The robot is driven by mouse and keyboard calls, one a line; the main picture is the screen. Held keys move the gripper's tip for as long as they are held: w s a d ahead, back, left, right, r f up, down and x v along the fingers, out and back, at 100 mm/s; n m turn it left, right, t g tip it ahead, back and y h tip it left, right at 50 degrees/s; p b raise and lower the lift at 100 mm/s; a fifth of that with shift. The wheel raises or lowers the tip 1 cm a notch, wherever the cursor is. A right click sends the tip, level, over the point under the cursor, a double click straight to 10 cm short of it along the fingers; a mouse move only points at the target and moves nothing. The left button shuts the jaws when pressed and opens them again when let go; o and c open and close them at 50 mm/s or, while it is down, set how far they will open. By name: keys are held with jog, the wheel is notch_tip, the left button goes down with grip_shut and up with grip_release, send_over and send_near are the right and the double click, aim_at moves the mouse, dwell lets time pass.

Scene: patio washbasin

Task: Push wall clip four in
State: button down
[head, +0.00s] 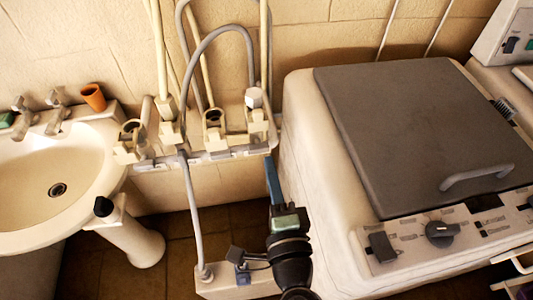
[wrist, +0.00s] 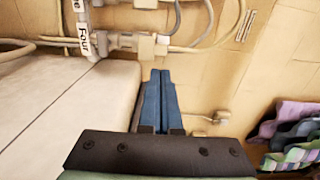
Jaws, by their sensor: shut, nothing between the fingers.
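The white rail of wall clips (head: 215,155) runs along the wall between the basin and the washer. Its rightmost clip (head: 258,122) has a hose running up from it. In the wrist view a label reading "Four" (wrist: 83,38) sits on white pipework at upper left, with a pale clip block (wrist: 150,45) to its right. I cannot tell how far the clip is pushed in. My gripper (head: 268,158) has its blue fingers shut together and empty, their tips just below the rail's right end. In the wrist view the gripper (wrist: 159,72) points at the pale block; contact is unclear.
The basin (head: 112,150) with taps and an orange cup (head: 93,97) stands at left. The washer (head: 290,150) with its grey lid is close at right. A grey hose (head: 192,215) hangs left of my arm. Colourful cloth (wrist: 290,135) lies at right in the wrist view.

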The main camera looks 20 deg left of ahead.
jog(key=v, duration=0.3)
jog(key=shift+r, duration=0.1)
jog(key=shift+s+d, duration=0.1)
dwell(0.3)
jog(key=w+d+r+n+t+h, duration=0.15)
jog(key=w+r+n, duration=0.25)
jog(key=r, duration=0.7)
jog(key=w+d+r+n+t, duration=0.1)
jog(key=w+r+n+t, duration=0.3)
jog(key=r, duration=0.7)
jog(key=s+d+r+n+t+h, duration=0.1)
jog(key=s+d+r+t+h, duration=0.1)
jog(key=r, duration=0.6)
jog(key=s+d+r+n+t+h, duration=0.1)
jog(key=s+d+r+t+h, duration=0.1)
jog(key=r, duration=0.7)
jog(key=s+d+r+n+t+h, duration=0.1)
jog(key=s+d+r+t+h, duration=0.2)
jog(key=r, duration=0.5)
jog(key=shift+s+d+r+h, duration=0.25)
jog(key=shift+s+d+h, duration=0.25)
jog(key=shift+s+h, duration=0.3)
